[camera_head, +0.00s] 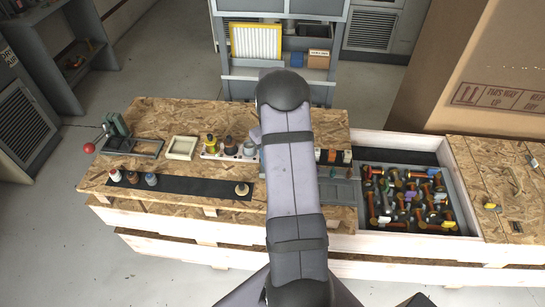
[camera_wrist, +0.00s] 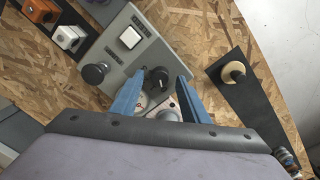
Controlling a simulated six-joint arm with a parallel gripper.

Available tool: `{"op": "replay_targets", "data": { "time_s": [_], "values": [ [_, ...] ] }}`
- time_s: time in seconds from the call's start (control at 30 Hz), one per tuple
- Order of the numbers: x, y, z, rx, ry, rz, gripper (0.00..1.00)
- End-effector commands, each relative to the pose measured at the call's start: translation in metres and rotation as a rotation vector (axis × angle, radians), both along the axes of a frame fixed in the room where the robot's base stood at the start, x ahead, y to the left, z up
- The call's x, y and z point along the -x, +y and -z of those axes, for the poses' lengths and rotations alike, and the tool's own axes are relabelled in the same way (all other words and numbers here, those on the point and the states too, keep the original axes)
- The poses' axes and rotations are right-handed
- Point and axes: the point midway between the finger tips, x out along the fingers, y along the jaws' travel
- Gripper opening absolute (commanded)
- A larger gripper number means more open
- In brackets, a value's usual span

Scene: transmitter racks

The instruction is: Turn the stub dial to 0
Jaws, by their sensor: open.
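A grey control panel (camera_wrist: 118,62) lies on the wood-chip board in the wrist view. It carries a black knob (camera_wrist: 157,79) near its lower right edge, a second round black knob (camera_wrist: 95,74) at its left and a white square button (camera_wrist: 130,37). I cannot tell which knob is the stub dial, and no dial numbers are readable. My gripper (camera_wrist: 161,75) is open, its two blue fingers on either side of the lower right knob. Contact with the knob cannot be made out. In the head view my arm hides the gripper and most of the panel.
A black strip (camera_wrist: 252,100) with a cream round knob (camera_wrist: 233,72) lies right of the gripper. Orange (camera_wrist: 40,9) and white (camera_wrist: 67,37) blocks stand upper left. A bin of mixed parts (camera_head: 402,170) sits right of my arm. Bare board (camera_head: 170,112) shows at the back left.

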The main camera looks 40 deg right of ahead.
Motion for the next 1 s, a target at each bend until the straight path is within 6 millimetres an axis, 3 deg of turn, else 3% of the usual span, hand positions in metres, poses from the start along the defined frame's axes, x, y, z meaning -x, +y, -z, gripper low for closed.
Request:
{"op": "replay_targets", "data": {
  "time_s": [0.5,1.0],
  "values": [
    [-0.001,0.002,-0.062,0.002,-0.004,-0.001,0.41],
    [-0.001,0.003,-0.067,0.001,-0.002,-0.001,0.41]
  ]
}}
